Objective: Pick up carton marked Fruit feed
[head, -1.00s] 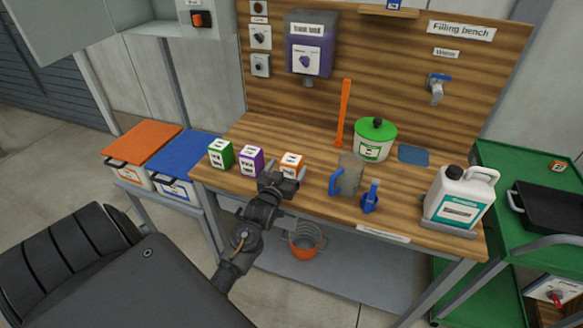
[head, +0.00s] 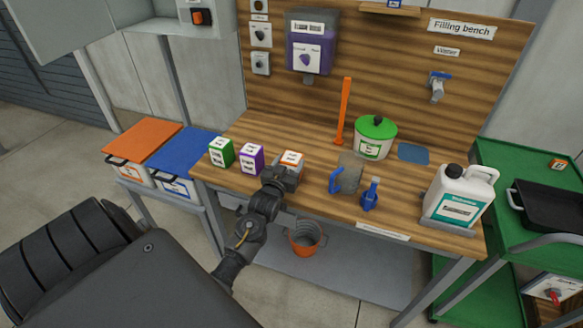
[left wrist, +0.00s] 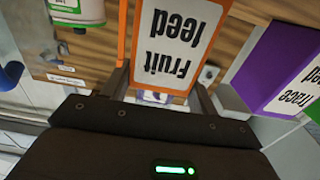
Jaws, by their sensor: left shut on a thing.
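The orange carton marked Fruit feed (head: 291,158) stands on the wooden bench, at the right end of a row of cartons. In the left wrist view the carton (left wrist: 178,40) shows its label upside down between the two fingers. My left gripper (head: 284,175) is shut on this carton, and its body hides the carton's lower front in the head view. The left gripper also shows in the left wrist view (left wrist: 160,88). I cannot tell whether the carton is clear of the bench top. My right gripper is not in view.
A purple carton (head: 251,158) stands close to the left, with a green carton (head: 221,152) beyond it. A grey jug (head: 350,174) and a blue bottle (head: 371,195) stand to the right. A green-lidded tub (head: 374,138) stands behind.

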